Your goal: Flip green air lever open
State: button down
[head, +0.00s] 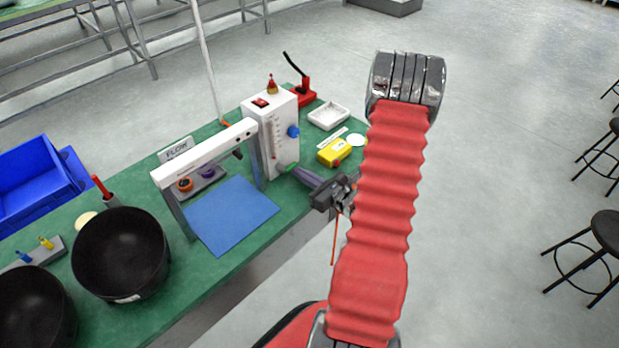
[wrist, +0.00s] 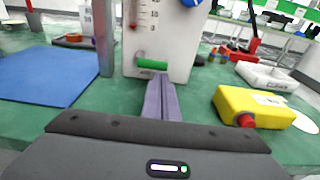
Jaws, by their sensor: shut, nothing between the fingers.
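The green air lever (wrist: 152,64) sticks out low on the front of a white box (head: 283,158) with a scale and a blue knob. In the head view the lever (head: 287,168) is a small green piece at the box's base. My gripper (wrist: 161,80) is shut and empty, its purple fingers pointing at the box. In the wrist view the fingertips are just below and slightly right of the lever; I cannot tell whether they touch it. The gripper also shows in the head view (head: 293,170). The lever's pivot is hard to make out.
A blue mat (head: 231,215) lies left under a white frame (head: 204,152). Black bowls (head: 121,255) stand farther left.

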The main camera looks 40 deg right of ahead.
jog(key=shift+w, duration=0.35)
jog(key=shift+d, duration=0.25)
jog(key=shift+a, duration=0.2)
